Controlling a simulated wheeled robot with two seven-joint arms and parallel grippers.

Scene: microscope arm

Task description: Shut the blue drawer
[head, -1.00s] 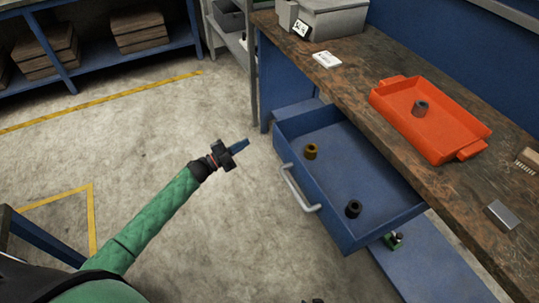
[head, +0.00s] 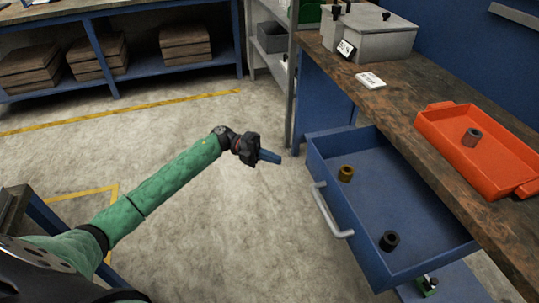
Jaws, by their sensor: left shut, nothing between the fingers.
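The blue drawer (head: 372,248) stands pulled out from under the workbench on the right. Its grey bar handle (head: 331,212) is on the front face, towards the left. A brass-coloured ring (head: 346,174) and a black ring (head: 389,241) are inside it. My left gripper (head: 270,157) is shut and empty, in the air left of the drawer's far corner and apart from the handle. My right gripper is not in view.
The wooden workbench top (head: 400,108) runs above the drawer. It holds an orange tray (head: 445,135) with a dark ring (head: 472,137), a white card (head: 370,80) and a grey box (head: 375,38). Open floor (head: 220,240) lies left of the drawer.

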